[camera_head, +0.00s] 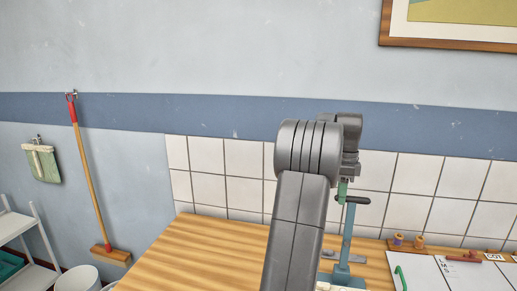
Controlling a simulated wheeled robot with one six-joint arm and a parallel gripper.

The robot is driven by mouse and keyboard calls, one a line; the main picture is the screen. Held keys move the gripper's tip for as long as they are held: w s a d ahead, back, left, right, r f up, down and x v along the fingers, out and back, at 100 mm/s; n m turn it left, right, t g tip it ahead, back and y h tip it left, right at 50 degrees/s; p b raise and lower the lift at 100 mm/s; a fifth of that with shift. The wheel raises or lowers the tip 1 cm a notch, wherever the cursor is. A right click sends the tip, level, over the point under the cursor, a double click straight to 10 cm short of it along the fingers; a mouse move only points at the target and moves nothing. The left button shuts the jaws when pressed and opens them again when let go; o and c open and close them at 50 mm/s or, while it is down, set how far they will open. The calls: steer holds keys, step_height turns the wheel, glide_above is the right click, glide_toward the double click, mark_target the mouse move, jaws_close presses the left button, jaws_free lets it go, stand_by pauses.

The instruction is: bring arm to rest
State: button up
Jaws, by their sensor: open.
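My grey arm (298,225) rises from the bottom edge in the middle of the head view, with its large ribbed joint (307,147) at the top. The end of the arm bends away behind this joint. My gripper (349,175) shows only in small part there, in front of the tiled wall and above the wooden table (205,250). Its fingertips are hard to make out, and I see nothing held in it. A blue-green post (347,240) with a dark handle (352,200) stands on the table just below and behind it.
White boards (445,275), small spools (398,240) and a red-handled tool (463,258) lie at the table's right. The table's left part is clear. A broom (90,175) and cloth (43,163) hang on the left wall, above a white bucket (78,279) and shelf (15,226).

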steer(key=shift+s+f, duration=0.15)
steer(key=shift+f, duration=0.7)
steer(key=shift+s+a+r, duration=0.15)
steer(key=shift+s, duration=0.35)
steer(key=shift+s+a+r, duration=0.1)
steer(key=shift+s, duration=0.35)
